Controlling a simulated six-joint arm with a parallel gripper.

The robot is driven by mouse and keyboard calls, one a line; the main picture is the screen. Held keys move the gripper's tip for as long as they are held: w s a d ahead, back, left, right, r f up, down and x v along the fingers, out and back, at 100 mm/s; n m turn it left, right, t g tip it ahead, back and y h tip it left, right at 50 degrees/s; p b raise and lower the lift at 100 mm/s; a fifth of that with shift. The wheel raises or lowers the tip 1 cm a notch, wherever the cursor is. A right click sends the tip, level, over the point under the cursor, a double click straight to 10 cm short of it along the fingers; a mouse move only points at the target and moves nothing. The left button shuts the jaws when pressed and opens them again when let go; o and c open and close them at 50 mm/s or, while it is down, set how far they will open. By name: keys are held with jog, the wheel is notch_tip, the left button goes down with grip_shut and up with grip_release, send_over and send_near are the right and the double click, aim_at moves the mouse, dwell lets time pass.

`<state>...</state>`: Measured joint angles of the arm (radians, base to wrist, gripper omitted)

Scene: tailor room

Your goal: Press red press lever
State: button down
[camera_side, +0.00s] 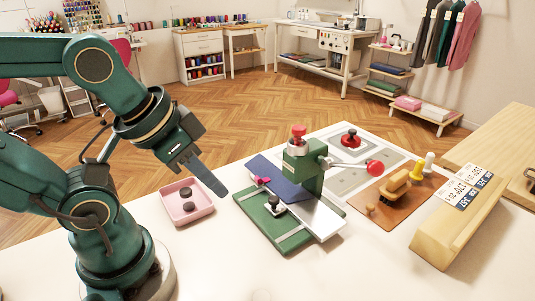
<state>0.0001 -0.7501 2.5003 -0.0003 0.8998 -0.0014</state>
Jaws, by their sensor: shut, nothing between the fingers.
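The green press (311,168) stands on a green base plate (250,220) on the white table. Its lever is a metal rod with a red ball knob (375,168) at its right end, sticking out to the right. A red cap (298,131) tops the press. A dark blue cloth and a pale plate lie across the base under the press head. My gripper (220,191) is shut and empty, pointing down and right. In the picture it is left of the press, above the pink tray, well apart from the red lever knob.
A pink tray (177,215) with dark round pieces is left of the press. Right of it are a brown mat (393,209) with wooden tools, a wooden block (440,246) with label cards, and a red round item (351,138). The table's front is clear.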

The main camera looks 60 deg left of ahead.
jog(key=w+d+r+n+t, duration=0.1)
jog(key=w+r, duration=0.3)
jog(key=r, duration=0.3)
jog(key=w+r+n+t, duration=0.1)
jog(key=w+r, duration=0.4)
jog(key=r, duration=0.2)
jog(key=w+d+r+m, duration=0.1)
jog(key=w+d, duration=0.6)
jog(key=d, duration=0.2)
jog(key=shift+w+r+m, duration=0.3)
jog(key=shift+r+m, duration=0.05)
jog(key=shift+m, duration=0.05)
jog(key=shift+d, duration=0.1)
